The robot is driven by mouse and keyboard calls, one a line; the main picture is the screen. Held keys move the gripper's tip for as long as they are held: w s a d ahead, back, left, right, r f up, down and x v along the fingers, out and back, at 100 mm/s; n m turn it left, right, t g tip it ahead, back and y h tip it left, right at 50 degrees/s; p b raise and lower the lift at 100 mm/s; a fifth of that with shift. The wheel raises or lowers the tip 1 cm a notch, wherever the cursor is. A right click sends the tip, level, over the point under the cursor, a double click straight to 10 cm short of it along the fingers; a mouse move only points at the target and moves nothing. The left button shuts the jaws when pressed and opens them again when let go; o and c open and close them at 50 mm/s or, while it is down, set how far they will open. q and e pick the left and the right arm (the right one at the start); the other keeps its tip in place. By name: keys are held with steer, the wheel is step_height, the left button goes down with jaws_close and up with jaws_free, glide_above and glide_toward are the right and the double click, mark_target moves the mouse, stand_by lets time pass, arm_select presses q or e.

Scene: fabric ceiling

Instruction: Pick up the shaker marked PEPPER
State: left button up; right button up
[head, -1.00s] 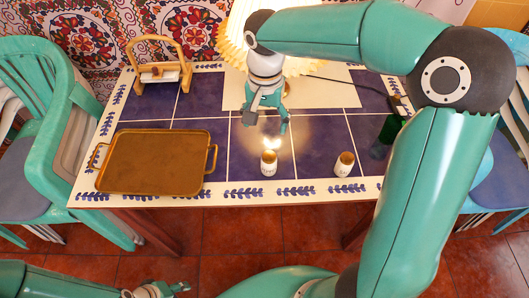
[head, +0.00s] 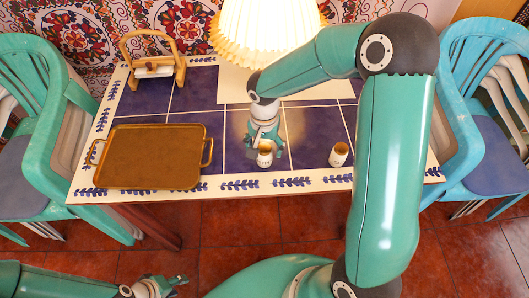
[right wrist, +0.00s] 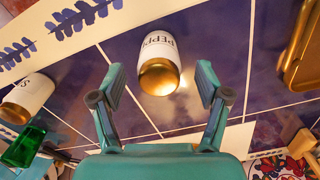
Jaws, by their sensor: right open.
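The PEPPER shaker (head: 264,157), white with a gold cap, stands upright on the table near its front edge. In the right wrist view the shaker (right wrist: 162,55) shows part of its lettering, "PEPP". My right gripper (head: 265,148) is open and low, just behind the shaker. In the wrist view the shaker lies just beyond and between the open fingertips (right wrist: 160,84), apart from both. My left gripper (head: 166,287) is at the bottom left, below the table's front edge, too small to read its jaws.
A similar shaker (head: 339,154) stands to the right; its label starts with S in the wrist view (right wrist: 28,92). A brown tray (head: 152,181) lies left. A wooden holder (head: 155,63) and a glowing lamp (head: 265,32) stand behind. A green object (right wrist: 24,147) shows in the wrist view.

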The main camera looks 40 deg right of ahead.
steer(key=shift+f, duration=1.25)
steer(key=c, duration=1.2)
steer(key=shift+c, duration=0.5)
steer(key=shift+r, duration=0.1)
